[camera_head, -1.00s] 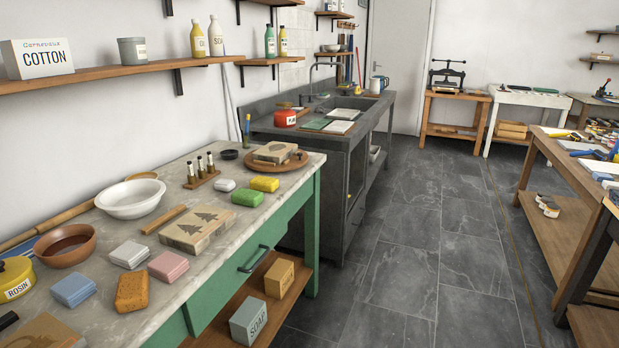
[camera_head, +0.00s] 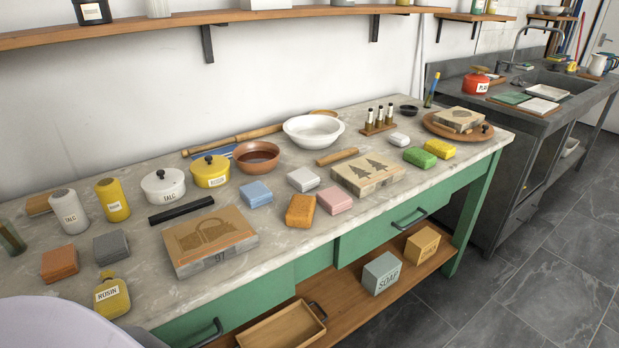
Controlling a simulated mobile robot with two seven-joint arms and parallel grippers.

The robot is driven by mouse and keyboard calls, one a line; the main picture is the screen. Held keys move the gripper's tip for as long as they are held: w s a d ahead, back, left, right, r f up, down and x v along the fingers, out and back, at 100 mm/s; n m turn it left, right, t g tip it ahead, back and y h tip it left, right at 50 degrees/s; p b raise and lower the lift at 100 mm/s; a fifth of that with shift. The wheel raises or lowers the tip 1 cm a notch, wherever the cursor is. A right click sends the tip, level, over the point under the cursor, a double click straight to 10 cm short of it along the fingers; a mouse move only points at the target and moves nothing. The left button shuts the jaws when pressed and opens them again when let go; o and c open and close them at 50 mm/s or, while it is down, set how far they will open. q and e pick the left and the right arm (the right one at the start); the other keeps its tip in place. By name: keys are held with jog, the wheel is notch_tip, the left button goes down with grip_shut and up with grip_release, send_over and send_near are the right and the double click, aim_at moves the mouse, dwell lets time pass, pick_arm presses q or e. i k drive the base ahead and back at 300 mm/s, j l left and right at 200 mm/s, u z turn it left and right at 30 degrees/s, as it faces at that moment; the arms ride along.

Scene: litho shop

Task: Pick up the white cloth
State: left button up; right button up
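A white folded block that looks like the white cloth (camera_head: 303,179) lies on the stone-topped table (camera_head: 300,235), near the middle of the head view. A similar blue piece (camera_head: 257,194) lies to its left and a pink piece (camera_head: 335,200) to its lower right. An orange sponge (camera_head: 301,211) lies just in front of it. A smaller whitish lump (camera_head: 398,139) lies farther right; I cannot tell what it is. Neither of my grippers is in view.
A white bowl (camera_head: 313,131) and a brown bowl (camera_head: 256,157) stand behind the cloth. A litho stone with trees (camera_head: 368,174) lies to the right, another stone (camera_head: 209,240) to the left. Pots and bottles crowd the left end. Open floor (camera_head: 545,250) lies at right.

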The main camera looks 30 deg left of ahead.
aim_at(303, 179)
jog(key=u, duration=1.2)
